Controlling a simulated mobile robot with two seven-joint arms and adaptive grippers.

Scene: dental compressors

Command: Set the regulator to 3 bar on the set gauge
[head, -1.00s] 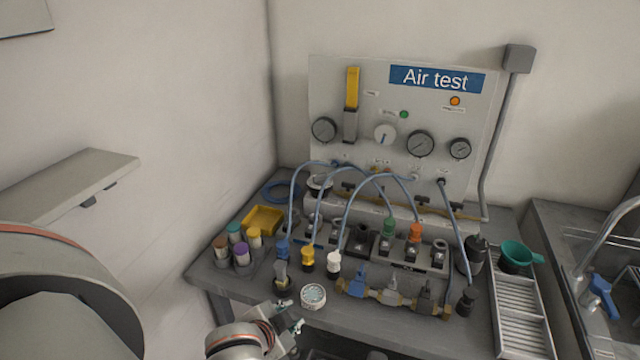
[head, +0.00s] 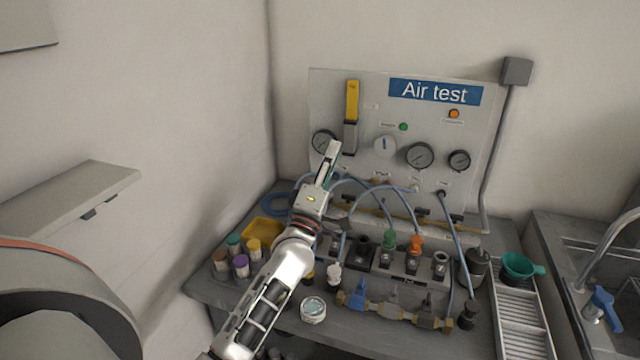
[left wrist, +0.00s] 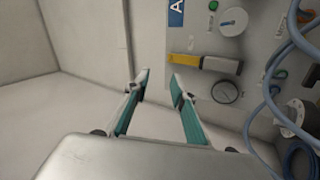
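The regulator knob (head: 385,145) is a white round dial with a blue pointer mark on the Air test panel. It also shows in the left wrist view (left wrist: 233,21). Three round gauges are on the panel: a left one (head: 323,140), a larger middle one (head: 419,156) and a right one (head: 459,160). Their labels and readings are too small to read. My left gripper (head: 331,150) is raised near the left gauge, left of the knob. In the left wrist view its two fingers (left wrist: 159,87) are apart with nothing between them. My right gripper is not in view.
A yellow-handled lever (head: 351,102) stands between the left gauge and the knob. Blue hoses (head: 400,188) arch below the panel over grey blocks (head: 400,262). A yellow tray (head: 264,231) and several capped jars (head: 240,262) stand at the left. A sink is at the right.

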